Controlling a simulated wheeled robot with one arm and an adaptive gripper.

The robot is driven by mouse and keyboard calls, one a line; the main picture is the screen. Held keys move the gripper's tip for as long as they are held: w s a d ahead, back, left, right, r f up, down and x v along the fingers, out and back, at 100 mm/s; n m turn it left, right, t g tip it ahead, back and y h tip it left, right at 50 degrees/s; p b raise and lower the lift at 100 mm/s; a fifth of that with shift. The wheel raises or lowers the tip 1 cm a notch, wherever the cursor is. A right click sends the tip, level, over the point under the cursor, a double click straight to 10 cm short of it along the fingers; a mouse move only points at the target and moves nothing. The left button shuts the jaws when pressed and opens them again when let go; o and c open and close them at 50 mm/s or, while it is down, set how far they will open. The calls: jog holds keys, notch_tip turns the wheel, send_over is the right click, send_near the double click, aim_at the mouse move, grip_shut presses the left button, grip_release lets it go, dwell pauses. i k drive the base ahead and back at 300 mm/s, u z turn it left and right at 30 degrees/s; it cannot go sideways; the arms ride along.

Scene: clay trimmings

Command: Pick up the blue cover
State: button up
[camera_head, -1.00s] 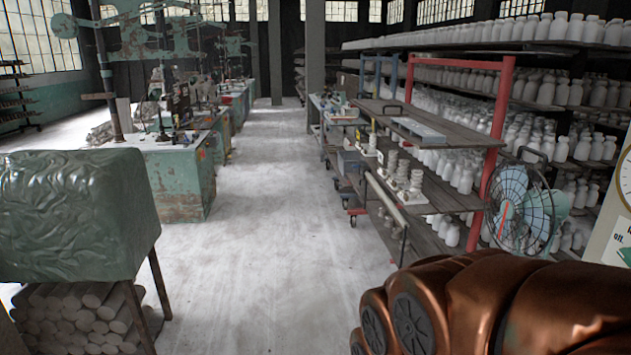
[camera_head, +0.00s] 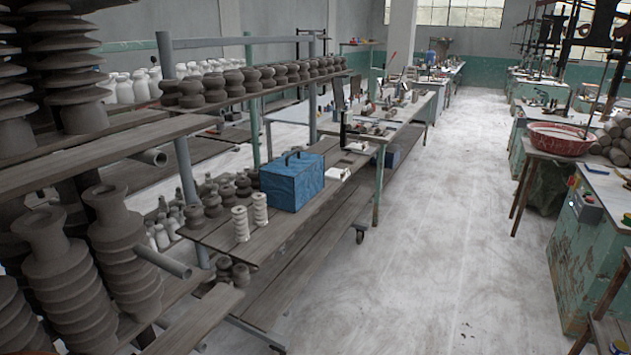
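A blue box-shaped thing (camera_head: 293,182) with a wrinkled-looking surface and a dark handle on top stands on the wooden shelf (camera_head: 215,232) left of centre. It is the one clearly blue large thing here; I cannot tell whether it is a cover or a solid box. My gripper is not in view, so its relation to the blue thing does not show.
Two white ribbed insulators (camera_head: 240,223) stand just left of the blue thing. Dark stacked insulators (camera_head: 120,245) and a protruding grey pipe (camera_head: 160,262) fill the near left. The pale floor aisle (camera_head: 440,220) is clear. A red basin (camera_head: 560,138) sits on a stand at right.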

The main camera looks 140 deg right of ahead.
aim_at(290, 181)
jog(key=u, duration=5.8)
jog(key=i, duration=2.8)
jog(key=u, duration=0.2)
